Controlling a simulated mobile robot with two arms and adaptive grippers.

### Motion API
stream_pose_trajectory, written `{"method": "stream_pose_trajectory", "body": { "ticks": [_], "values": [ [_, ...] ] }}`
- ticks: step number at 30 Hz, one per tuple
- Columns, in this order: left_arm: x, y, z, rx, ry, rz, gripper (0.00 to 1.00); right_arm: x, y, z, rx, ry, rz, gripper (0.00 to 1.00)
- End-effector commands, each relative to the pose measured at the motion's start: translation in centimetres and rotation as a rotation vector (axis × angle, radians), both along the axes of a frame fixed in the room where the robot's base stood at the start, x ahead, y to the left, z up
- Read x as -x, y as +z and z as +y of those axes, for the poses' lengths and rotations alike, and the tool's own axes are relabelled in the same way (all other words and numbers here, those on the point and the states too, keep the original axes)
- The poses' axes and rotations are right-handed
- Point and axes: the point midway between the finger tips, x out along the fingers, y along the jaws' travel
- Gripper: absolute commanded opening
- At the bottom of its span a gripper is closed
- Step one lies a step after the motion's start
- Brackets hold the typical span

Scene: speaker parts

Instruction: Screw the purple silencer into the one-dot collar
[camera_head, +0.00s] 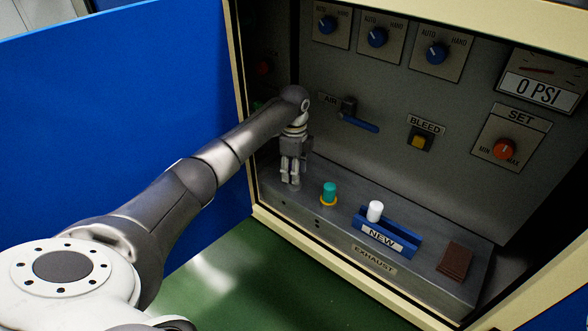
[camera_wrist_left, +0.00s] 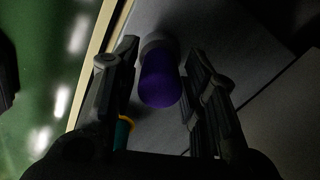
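My left gripper (camera_head: 291,183) points down over the left end of the grey exhaust ledge. In the left wrist view its two fingers (camera_wrist_left: 165,60) stand on either side of the purple silencer (camera_wrist_left: 160,82), with narrow gaps showing, so it looks open around it. The silencer's purple end faces the wrist camera. A grey round part (camera_wrist_left: 158,42), perhaps the collar, shows at its far end; I cannot see any dot or how deep the silencer sits. In the head view the purple silencer is hidden by the fingers. My right gripper is not in view.
A teal silencer (camera_head: 329,190) in a yellow ring stands close right of my left gripper. A blue NEW holder (camera_head: 402,238) carries a white silencer (camera_head: 375,211). A brown block (camera_head: 455,261) lies further right. The blue AIR lever (camera_head: 360,124) is on the panel behind.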

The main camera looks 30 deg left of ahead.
Motion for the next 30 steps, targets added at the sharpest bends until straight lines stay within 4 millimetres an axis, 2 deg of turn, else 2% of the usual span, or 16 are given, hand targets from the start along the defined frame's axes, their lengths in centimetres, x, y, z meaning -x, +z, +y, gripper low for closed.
{"method": "stream_pose_trajectory", "body": {
  "ticks": [10, 14, 20, 26, 30],
  "values": [
    [0.03, -0.04, -0.08, 0.002, 0.429, 0.001, 0.4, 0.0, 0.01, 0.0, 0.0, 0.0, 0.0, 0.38],
    [0.03, -0.01, -0.01, 0.0, 0.499, 0.0, 0.4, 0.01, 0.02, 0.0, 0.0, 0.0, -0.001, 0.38],
    [0.03, -0.01, 0.0, -0.001, 0.505, 0.0, 0.4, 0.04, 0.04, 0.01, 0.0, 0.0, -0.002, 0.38],
    [0.03, -0.01, -0.01, 0.0, 0.503, 0.0, 0.15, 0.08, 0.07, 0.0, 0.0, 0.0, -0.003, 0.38],
    [0.02, -0.01, 0.0, 0.0, 0.499, 0.0, 0.14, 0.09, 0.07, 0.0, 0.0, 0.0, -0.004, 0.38]
  ]
}}
